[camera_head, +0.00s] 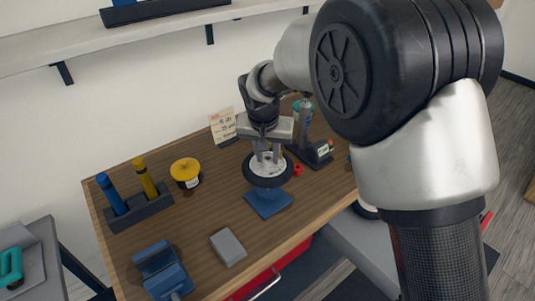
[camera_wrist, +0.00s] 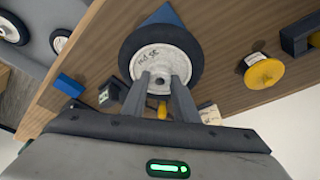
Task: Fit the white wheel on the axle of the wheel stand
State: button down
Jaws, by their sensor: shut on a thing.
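The white wheel (camera_head: 263,168) has a pale disc with marks on it and a dark tyre. It lies roughly flat above the blue wheel stand (camera_head: 268,203) near the table's front. My gripper (camera_head: 268,158) points down at the wheel's middle, its fingers shut on it. In the wrist view the wheel (camera_wrist: 165,58) faces me, and my gripper's fingers (camera_wrist: 160,84) are on either side of its hub. A blue corner of the stand (camera_wrist: 167,14) shows behind the tyre. The axle is hidden, so I cannot tell whether the wheel is around it.
On the wooden table (camera_head: 205,215) are a yellow round-topped thing (camera_head: 185,171), a dark holder (camera_head: 140,210) with blue and yellow handles, a blue vise-like block (camera_head: 162,270) and a grey box (camera_head: 228,247). A small card (camera_head: 223,124) and a red ring (camera_head: 298,169) are near my gripper.

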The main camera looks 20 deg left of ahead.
jog(key=shift+f+b, duration=2.95)
jog(key=shift+f, duration=1)
jog(key=c, duration=1.3)
grip_release()
jog(key=v, duration=1.7)
jog(key=shift+s+r, duration=0.15)
jog(key=shift+r, duration=0.05)
jog(key=shift+d, duration=0.1)
